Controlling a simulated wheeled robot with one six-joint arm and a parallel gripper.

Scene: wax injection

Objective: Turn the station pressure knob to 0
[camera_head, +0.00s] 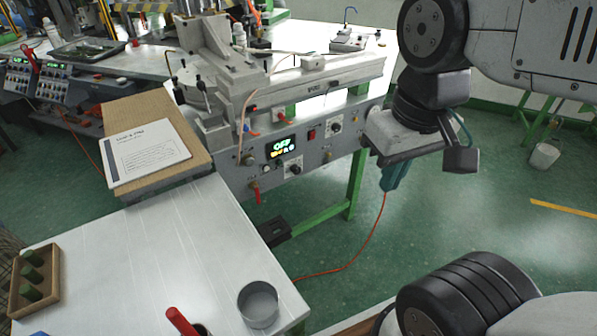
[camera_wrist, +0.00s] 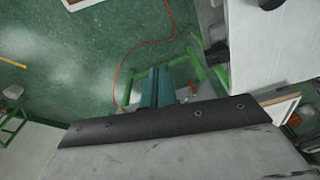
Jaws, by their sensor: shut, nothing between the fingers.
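The injection station (camera_head: 310,90) stands at the centre of the head view. Its front panel (camera_head: 310,155) has a lit display (camera_head: 282,147) reading "OFF" and several dark knobs, among them a lower knob (camera_head: 295,169) and an upper right knob (camera_head: 336,127). The labels are too small to tell which is the pressure knob or where it points. My gripper (camera_head: 391,184) hangs to the right of the panel, apart from it, with its teal fingers shut and empty. The fingers also show in the wrist view (camera_wrist: 154,88), over the green floor; no knob can be made out there.
A red hose (camera_head: 350,262) runs along the floor. The floor right of the station is mostly clear.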

